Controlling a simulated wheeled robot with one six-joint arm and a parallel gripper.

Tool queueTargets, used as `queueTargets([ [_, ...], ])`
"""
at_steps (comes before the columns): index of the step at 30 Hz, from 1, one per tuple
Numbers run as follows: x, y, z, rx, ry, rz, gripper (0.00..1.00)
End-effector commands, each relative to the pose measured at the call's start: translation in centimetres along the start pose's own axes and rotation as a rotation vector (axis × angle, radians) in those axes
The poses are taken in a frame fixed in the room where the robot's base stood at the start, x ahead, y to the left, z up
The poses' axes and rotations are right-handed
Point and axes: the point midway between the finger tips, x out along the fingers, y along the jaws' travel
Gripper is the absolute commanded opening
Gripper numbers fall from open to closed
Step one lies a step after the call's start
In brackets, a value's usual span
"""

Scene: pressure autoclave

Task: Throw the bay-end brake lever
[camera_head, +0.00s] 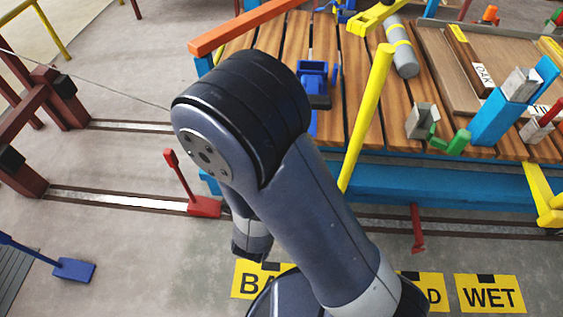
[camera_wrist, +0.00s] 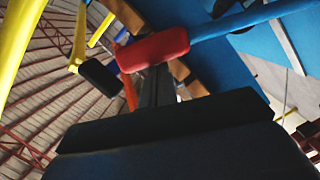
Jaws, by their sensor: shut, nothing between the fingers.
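A red upright lever (camera_head: 180,176) stands on a red base (camera_head: 205,207) beside the rail in the head view. It leans to the left, and I cannot tell for sure whether it is the bay-end brake lever. A blue lever (camera_head: 72,269) with a blue block base is at the far lower left. My gripper (camera_wrist: 155,80) is shut and empty in the wrist view, pointing upward. A red rounded block (camera_wrist: 153,50) shows just beyond its fingertips; I cannot tell whether they touch. My arm hides the gripper in the head view.
A blue-framed cart (camera_head: 385,187) with a wooden deck stands on the rails, carrying a grey cylinder (camera_head: 403,58). A yellow post (camera_head: 367,115) rises at its near side. Yellow signs, one reading WET (camera_head: 490,294), lie in front. The floor at left is mostly clear.

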Motion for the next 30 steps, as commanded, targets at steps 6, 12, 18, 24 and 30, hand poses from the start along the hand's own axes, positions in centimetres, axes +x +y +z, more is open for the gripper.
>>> queueTargets([
  [6, 0.1, -0.1, 0.1, -0.009, -0.028, -0.001, 0.0],
  [12, 0.1, 0.1, -3.6, 0.003, -0.011, 0.005, 0.0],
  [18, -3.4, 0.0, -3.5, -0.004, -0.005, 0.003, 0.0],
  [24, -6.4, 0.0, -3.7, -0.002, -0.004, 0.004, 0.0],
  [30, -8.7, 0.0, -3.8, -0.001, -0.005, 0.005, 0.0],
])
